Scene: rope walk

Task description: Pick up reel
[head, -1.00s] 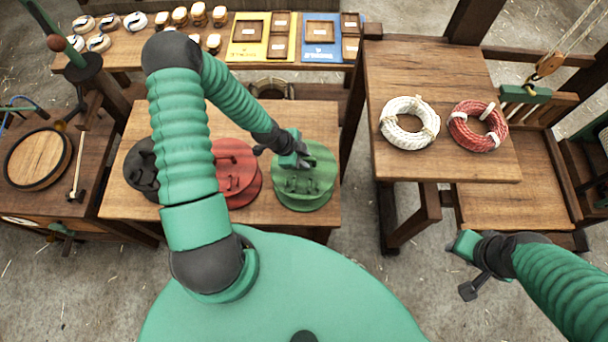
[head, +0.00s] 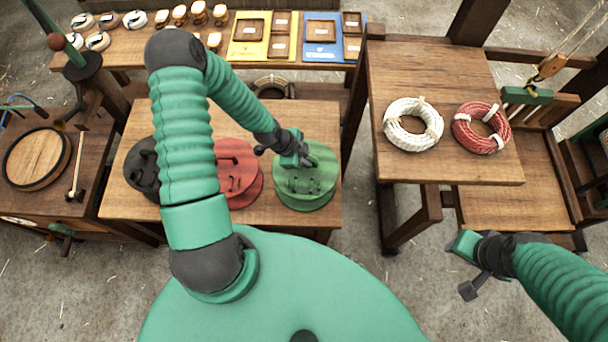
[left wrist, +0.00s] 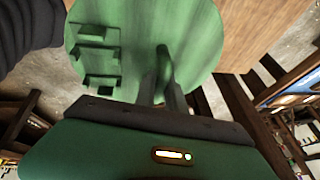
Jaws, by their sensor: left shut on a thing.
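A green reel (head: 304,187) stands at the right end of the low wooden table, with a red reel (head: 240,178) and a partly hidden black reel (head: 141,170) to its left. My left gripper (head: 303,163) is over the top of the green reel, shut on its upright handle.
A wooden table (head: 430,75) at the right bears a white rope coil (head: 392,130) and a red rope coil (head: 462,134). A back bench (head: 140,55) holds spools and trays. A round wooden lid (head: 36,158) lies at the left.

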